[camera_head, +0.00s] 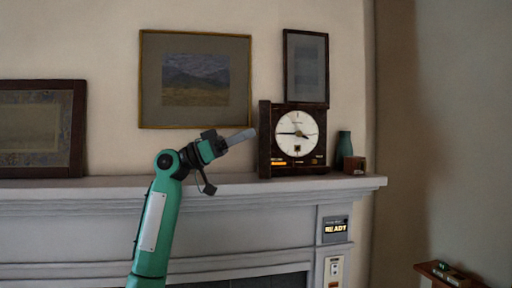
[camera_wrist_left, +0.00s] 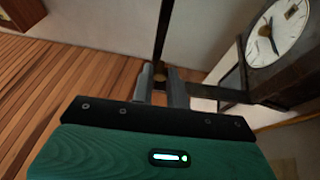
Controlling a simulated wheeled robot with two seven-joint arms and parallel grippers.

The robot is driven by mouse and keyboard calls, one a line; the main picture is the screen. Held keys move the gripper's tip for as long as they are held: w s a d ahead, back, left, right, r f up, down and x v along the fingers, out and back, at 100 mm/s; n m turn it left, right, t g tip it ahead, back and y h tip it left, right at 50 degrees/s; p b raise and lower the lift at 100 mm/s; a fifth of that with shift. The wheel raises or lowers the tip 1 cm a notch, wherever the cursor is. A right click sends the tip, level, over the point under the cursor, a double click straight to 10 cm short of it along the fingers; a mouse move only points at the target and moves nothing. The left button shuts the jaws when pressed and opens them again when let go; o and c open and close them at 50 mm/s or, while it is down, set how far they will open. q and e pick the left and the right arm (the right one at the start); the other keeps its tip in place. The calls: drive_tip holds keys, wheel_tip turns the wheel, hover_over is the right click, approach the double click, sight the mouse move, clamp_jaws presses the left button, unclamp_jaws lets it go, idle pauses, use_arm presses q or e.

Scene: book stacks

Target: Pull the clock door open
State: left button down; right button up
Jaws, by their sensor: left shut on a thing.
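The clock (camera_head: 297,134) stands on the mantel, with a white round dial and dark case; its dial also shows at the upper right of the left wrist view (camera_wrist_left: 275,32). A dark upright panel, seemingly the clock door (camera_head: 264,140), stands out at the case's left side. In the left wrist view, a thin dark door frame (camera_wrist_left: 162,35) stands apart from the dial, and a lower rail runs toward the case. My left gripper (camera_head: 252,134) is at the panel's left edge. My right gripper is not in view.
The mantel (camera_head: 230,184) runs below, mostly bare left of the clock. A green vase (camera_head: 344,148) and a small wooden box (camera_head: 354,165) stand right of the clock. Framed pictures (camera_head: 195,80) hang behind. A panel reading READY (camera_head: 335,229) is on the mantel's front.

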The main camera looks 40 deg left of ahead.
use_arm(q)
drive_tip(key=shift+s+a+m+g+h, duration=0.25)
drive_tip(key=shift+a+m+g+h, duration=0.15)
drive_tip(key=shift+a+g, duration=0.2)
drive_tip(key=shift+s+a+m+g+h, duration=0.3)
drive_tip(key=shift+a+g+h, duration=0.15)
drive_tip(key=shift+a, duration=0.2)
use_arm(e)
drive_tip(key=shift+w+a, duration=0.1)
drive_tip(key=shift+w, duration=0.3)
use_arm(q)
drive_tip(key=c, duration=1.4)
unclamp_jaws()
drive_tip(key=shift+w, duration=0.1)
drive_tip(key=shift+r, duration=0.15)
